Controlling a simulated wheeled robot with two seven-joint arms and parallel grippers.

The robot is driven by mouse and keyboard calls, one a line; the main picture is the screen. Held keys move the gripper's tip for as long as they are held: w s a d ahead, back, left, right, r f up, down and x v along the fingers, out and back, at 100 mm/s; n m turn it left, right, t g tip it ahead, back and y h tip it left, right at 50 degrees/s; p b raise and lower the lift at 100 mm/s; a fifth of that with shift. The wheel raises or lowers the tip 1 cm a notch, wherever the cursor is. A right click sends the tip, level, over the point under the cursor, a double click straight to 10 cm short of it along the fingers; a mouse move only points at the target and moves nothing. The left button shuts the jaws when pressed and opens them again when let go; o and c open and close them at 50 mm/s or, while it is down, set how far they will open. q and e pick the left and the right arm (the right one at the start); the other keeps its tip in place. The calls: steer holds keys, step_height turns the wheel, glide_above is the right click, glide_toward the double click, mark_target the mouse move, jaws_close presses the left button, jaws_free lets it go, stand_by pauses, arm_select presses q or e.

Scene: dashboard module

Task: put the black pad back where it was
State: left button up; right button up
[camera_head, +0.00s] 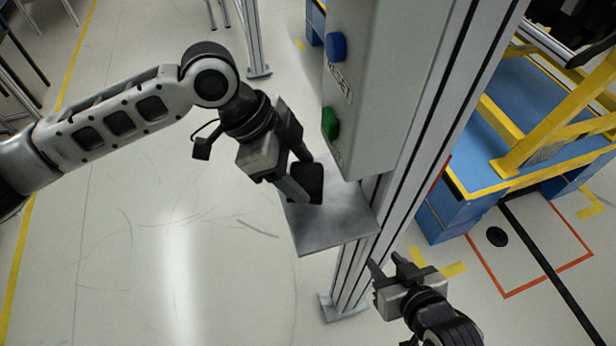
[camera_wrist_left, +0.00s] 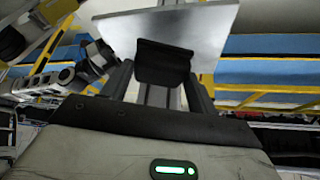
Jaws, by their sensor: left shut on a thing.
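The black pad (camera_head: 309,184) is between the fingers of my left gripper (camera_head: 303,182) in the head view, at the grey metal shelf plate (camera_head: 335,222). My left gripper is shut on it. In the left wrist view the pad (camera_wrist_left: 162,65) sits between the two fingers (camera_wrist_left: 160,85), in front of the plate (camera_wrist_left: 210,22). I cannot tell whether the pad touches the plate. My right gripper (camera_head: 388,268) is apart from the pad, at the lower right beside the post; its fingers are spread and nothing shows between them.
A grey control box with a blue button (camera_head: 337,46) and a green button (camera_head: 330,122) hangs just above the plate. An aluminium post (camera_head: 358,250) stands behind the plate. A blue and yellow frame (camera_head: 455,190) is at the right. The floor at the left is clear.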

mark_target(299, 175)
arm_select(q)
steer(key=shift+d, duration=0.75)
steer(key=shift+s+f, duration=0.1)
steer(key=shift+f, duration=1.7)
steer(key=o, duration=0.9)
steer(key=shift+a+r, duration=0.1)
steer(key=shift+r, duration=0.05)
steer(key=shift+a+r, duration=0.15)
steer(key=shift+r, duration=0.15)
steer(key=v, duration=1.1)
steer(key=shift+r, duration=0.1)
